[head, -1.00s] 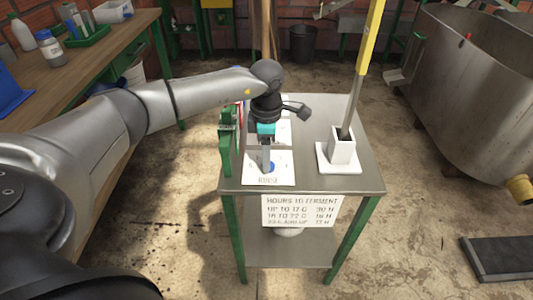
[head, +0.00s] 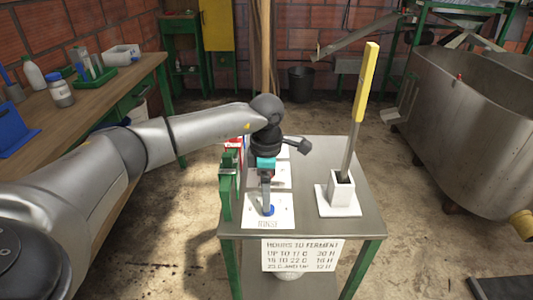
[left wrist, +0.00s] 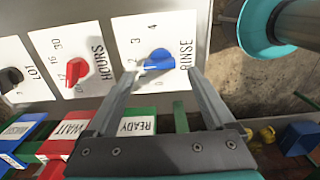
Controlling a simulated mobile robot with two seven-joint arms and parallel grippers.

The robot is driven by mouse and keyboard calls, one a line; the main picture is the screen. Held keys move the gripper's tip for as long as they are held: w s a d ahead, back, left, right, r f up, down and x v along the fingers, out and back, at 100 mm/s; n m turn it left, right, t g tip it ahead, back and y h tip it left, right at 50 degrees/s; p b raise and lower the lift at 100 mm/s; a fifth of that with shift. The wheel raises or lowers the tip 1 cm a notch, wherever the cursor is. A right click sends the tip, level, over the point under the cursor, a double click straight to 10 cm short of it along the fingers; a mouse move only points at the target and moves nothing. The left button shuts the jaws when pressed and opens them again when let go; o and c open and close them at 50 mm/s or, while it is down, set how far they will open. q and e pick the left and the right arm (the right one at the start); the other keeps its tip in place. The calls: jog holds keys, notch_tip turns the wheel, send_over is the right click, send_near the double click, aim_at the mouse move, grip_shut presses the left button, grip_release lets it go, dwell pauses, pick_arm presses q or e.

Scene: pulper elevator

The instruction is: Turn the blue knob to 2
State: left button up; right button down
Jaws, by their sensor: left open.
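The blue knob (head: 268,211) is on a white RINSE plate (head: 280,220) on the metal table. In the left wrist view the blue knob (left wrist: 158,62) has a pale pointer mark toward the left, near the 2. The digits 0, 3 and 4 show around it; the exact setting is hard to tell. My left gripper (head: 267,198) points down over the knob. In the left wrist view its fingers (left wrist: 163,72) are open, one on each side of the knob. I cannot tell whether they touch it. My right gripper is in neither view.
A red HOURS knob (left wrist: 76,71) and a black LOT knob (left wrist: 11,77) sit on neighbouring plates. Red, green and blue labelled blocks, one marked READY (left wrist: 136,126), are beside the plates. A yellow-handled tool (head: 364,85) stands in a white holder (head: 341,190) to the right.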

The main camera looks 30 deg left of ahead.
pick_arm(q)
notch_tip(320, 180, up, 5)
jog(key=shift+f+p, duration=0.1)
jog(key=shift+p, duration=0.45)
notch_tip(320, 180, up, 8)
jog(key=p, duration=0.1)
jog(key=shift+f+p, duration=0.25)
jog(key=shift+p, duration=0.15)
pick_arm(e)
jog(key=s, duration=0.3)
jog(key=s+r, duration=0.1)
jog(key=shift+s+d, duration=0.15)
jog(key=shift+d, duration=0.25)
